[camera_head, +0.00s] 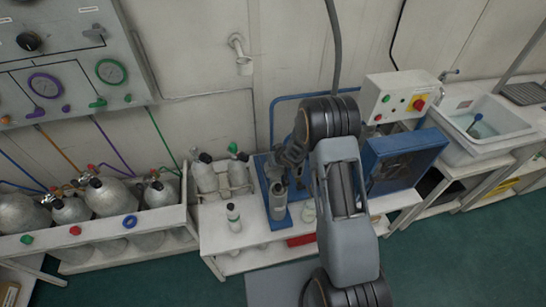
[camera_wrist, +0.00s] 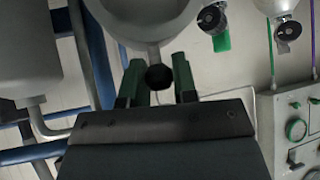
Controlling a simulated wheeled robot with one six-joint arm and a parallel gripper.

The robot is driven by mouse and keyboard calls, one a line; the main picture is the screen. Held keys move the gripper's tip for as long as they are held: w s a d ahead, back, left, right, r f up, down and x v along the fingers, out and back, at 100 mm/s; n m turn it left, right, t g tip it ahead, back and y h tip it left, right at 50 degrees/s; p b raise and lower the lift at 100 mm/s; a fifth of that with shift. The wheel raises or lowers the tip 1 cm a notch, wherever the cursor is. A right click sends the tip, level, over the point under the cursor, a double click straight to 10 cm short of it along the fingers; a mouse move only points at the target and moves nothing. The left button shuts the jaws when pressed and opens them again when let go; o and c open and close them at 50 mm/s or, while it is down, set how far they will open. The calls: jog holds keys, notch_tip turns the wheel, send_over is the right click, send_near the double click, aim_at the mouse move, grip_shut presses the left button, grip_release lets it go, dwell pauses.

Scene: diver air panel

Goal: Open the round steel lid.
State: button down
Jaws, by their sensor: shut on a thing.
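The round steel lid (camera_wrist: 145,12) is the large pale grey rounded body at the top of the wrist view, cut off by the frame edge. A dark round knob (camera_wrist: 159,77) sticks out from its near edge. My gripper (camera_wrist: 158,68) is shut on this knob, with one green finger on each side. In the head view my gripper (camera_head: 288,157) is over a steel vessel (camera_head: 278,200) on a blue stand. My arm and gripper hide most of the lid there, so I cannot tell how far it is tilted.
Blue tubes (camera_wrist: 97,60) run close on the left in the wrist view. Gas bottles (camera_head: 204,175) stand left of the stand on a white bench, with a small bottle (camera_head: 233,217) in front. A blue box (camera_head: 402,160) and control box (camera_head: 398,97) stand right of my arm.

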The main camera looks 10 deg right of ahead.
jog(key=c, duration=1.1)
grip_release()
jog(key=shift+w+d, duration=0.1)
jog(key=shift+d, duration=0.05)
jog(key=shift+o, duration=1)
jog(key=p+v, duration=0.1)
jog(key=v, duration=1.2)
jog(key=shift+s+r, duration=0.2)
jog(key=shift+s, duration=0.15)
